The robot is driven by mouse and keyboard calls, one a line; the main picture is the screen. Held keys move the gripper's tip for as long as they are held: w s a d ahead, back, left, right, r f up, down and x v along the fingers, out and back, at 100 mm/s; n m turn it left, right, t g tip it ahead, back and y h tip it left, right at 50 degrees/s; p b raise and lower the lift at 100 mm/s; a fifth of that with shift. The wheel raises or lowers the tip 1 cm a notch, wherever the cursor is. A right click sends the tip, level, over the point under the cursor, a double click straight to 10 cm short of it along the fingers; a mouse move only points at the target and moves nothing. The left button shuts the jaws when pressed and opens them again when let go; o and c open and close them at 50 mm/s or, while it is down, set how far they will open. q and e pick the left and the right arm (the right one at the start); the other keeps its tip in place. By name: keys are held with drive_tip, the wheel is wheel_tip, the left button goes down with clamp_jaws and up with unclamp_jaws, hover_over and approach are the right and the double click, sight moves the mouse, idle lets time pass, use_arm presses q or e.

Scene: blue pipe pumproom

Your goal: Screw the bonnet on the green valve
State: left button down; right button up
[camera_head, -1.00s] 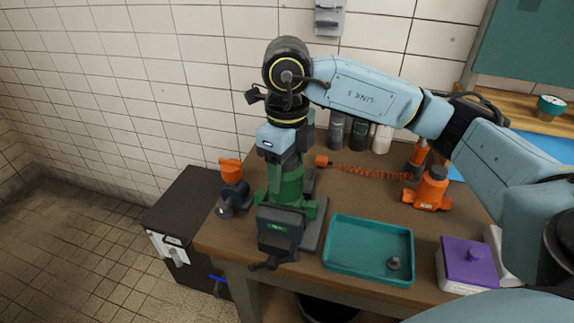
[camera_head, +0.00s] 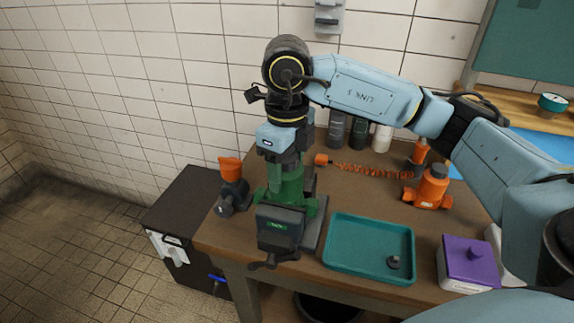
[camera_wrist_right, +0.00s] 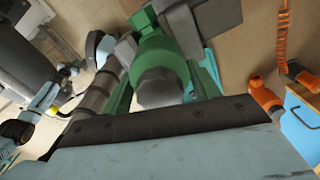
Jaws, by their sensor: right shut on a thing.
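The green valve (camera_head: 286,186) stands upright in a dark bench vise (camera_head: 279,228) near the table's left front. My right gripper (camera_head: 285,158) points down over the valve's top and is shut on the bonnet. The gripper hides most of the bonnet in the head view. In the right wrist view the grey, faceted top of the bonnet (camera_wrist_right: 160,88) shows in line with the green valve body (camera_wrist_right: 160,55). I cannot tell how far it sits in the thread. My left gripper is not in view.
A teal tray (camera_head: 331,254) with a small grey part (camera_head: 393,262) lies right of the vise. A purple-lidded box (camera_head: 468,262) is further right. An orange-topped fitting (camera_head: 231,184) stands left.

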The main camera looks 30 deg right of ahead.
drive_tip(key=shift+f+b, duration=0.4)
drive_tip(key=shift+b, duration=0.1)
idle(0.7)
